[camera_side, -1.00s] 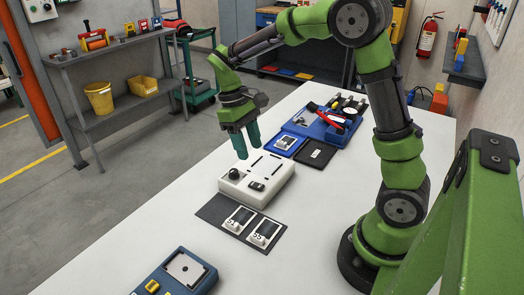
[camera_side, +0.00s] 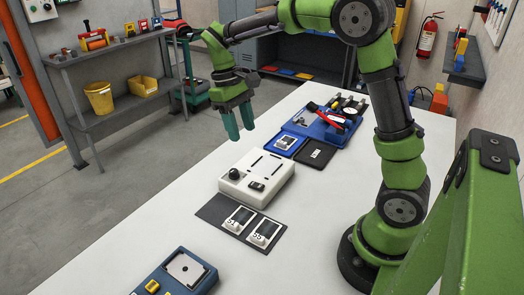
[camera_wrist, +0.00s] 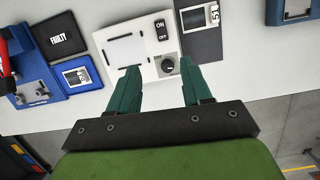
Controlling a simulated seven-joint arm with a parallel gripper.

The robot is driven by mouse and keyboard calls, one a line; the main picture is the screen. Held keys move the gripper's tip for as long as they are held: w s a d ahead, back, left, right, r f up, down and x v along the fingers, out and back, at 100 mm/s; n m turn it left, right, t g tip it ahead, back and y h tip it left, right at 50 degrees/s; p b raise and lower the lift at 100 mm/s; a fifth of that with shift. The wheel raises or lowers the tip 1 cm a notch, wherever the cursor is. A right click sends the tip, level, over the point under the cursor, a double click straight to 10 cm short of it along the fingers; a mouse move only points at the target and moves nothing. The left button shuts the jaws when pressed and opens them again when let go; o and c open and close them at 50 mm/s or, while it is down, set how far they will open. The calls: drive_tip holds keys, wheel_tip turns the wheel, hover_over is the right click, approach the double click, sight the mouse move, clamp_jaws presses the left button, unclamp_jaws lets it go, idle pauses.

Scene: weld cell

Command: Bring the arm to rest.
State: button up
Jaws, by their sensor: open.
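My gripper (camera_side: 239,123) is open and empty, pointing down in the air above the table, near the far-left edge of a white box-shaped device. In the wrist view its two green fingers (camera_wrist: 158,75) stand apart with nothing between them. The white device (camera_side: 272,176) has a knob and a black switch panel; in the wrist view the device (camera_wrist: 120,50) shows ON and OFF labels beyond the fingertips. The fingers look clear of it and of the white table (camera_side: 150,225).
A dark mat (camera_side: 212,208) holds two small display units, marked 51 and 55. A blue tray (camera_side: 312,128) with tools, a black FAULTY tray (camera_side: 315,153) and a blue device (camera_side: 178,275) also stand on the table. A grey shelf (camera_side: 130,107) stands across the floor.

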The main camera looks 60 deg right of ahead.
drive_tip(key=s+a+r+m+t+y, duration=0.1)
drive_tip(key=s+a+r+t, duration=0.1)
drive_tip(key=s+t, duration=0.3)
drive_tip(key=s+a+r+m+t+y, duration=0.1)
drive_tip(key=s+a+r+m+t, duration=0.1)
drive_tip(key=s, duration=0.7)
drive_tip(key=a+r+t, duration=0.1)
drive_tip(key=a+t, duration=0.1)
drive_tip(key=t, duration=0.1)
drive_tip(key=shift+s, duration=0.3)
